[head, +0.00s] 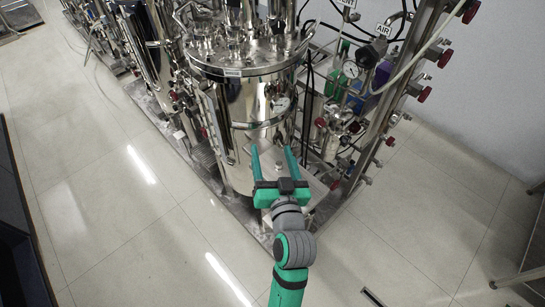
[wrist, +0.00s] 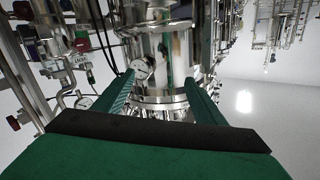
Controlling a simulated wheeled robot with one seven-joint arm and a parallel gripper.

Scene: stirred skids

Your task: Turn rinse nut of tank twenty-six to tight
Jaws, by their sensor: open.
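A polished steel tank (head: 238,108) stands in the middle of the head view, with a flanged lid and a small label on its rim too small to read. The tank also fills the upper middle of the wrist view (wrist: 165,47). My gripper (head: 272,150) has green fingers spread wide and empty at the lower front of this tank. In the wrist view its fingers (wrist: 160,82) stand on either side of the tank's lower part. I cannot make out which fitting is the rinse nut, and no tank number is legible.
A round gauge (head: 282,104) sits on the tank's front; another gauge (head: 351,69) is at the right. Pipes and red-knobbed valves (head: 424,94) crowd the right-hand frame. A second tank (head: 150,45) stands at the left. Tiled floor (head: 100,200) is clear at the front left.

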